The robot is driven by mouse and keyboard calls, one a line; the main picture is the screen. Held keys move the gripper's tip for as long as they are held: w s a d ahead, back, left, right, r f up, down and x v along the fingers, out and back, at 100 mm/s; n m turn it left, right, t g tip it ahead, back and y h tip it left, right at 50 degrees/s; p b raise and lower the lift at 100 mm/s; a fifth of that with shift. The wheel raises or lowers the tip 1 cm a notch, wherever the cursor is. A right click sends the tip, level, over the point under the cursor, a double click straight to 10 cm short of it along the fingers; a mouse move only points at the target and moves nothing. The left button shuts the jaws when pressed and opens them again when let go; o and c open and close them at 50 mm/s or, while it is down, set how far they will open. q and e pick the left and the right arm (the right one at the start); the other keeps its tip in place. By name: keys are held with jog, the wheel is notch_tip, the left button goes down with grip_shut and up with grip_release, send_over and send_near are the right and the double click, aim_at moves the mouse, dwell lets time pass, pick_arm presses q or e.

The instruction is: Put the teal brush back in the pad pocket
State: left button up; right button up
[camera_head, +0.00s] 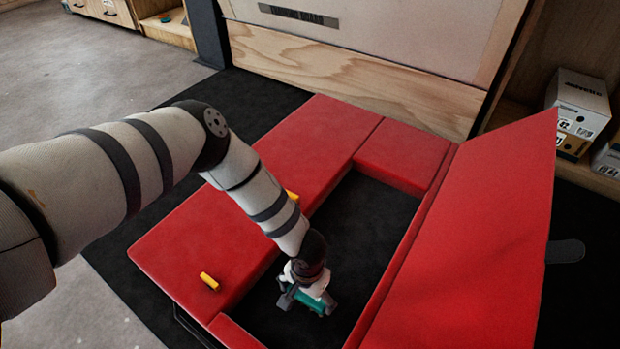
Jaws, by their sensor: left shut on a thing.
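The red pad (318,145) lies on the dark floor mat. Its pad pocket (372,225) is a black-lined rectangular recess. The red flap (475,240) stands raised and tilted along the pocket's right side. My left gripper (305,296) is over the near part of the pocket, shut on the teal brush (318,303). Only a small part of the teal brush shows; the gripper hides the rest. I cannot tell whether the brush touches the pocket floor. My right gripper is not in view.
A small yellow piece (209,281) lies on the pad's left part. Another yellow piece (292,196) is partly behind my left arm. A wooden-based wall panel (350,75) stands behind the pad. Boxes (580,105) sit on shelving at right. The pocket's far part is empty.

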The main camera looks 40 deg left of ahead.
pick_arm(q)
notch_tip(320, 180, down, 3)
jog(key=shift+s+r+b, duration=0.1)
jog(key=shift+s+b, duration=0.05)
jog(key=shift+b, duration=0.15)
jog(key=shift+r, duration=0.15)
jog(key=shift+f, duration=0.2)
jog(key=o, duration=1)
jog(key=shift+o, duration=0.2)
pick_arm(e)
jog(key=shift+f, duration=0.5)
pick_arm(q)
jog(key=shift+r, duration=0.3)
notch_tip(320, 180, up, 12)
jog(key=p, duration=0.4)
jog(key=shift+p, duration=0.3)
jog(key=shift+f, duration=0.1)
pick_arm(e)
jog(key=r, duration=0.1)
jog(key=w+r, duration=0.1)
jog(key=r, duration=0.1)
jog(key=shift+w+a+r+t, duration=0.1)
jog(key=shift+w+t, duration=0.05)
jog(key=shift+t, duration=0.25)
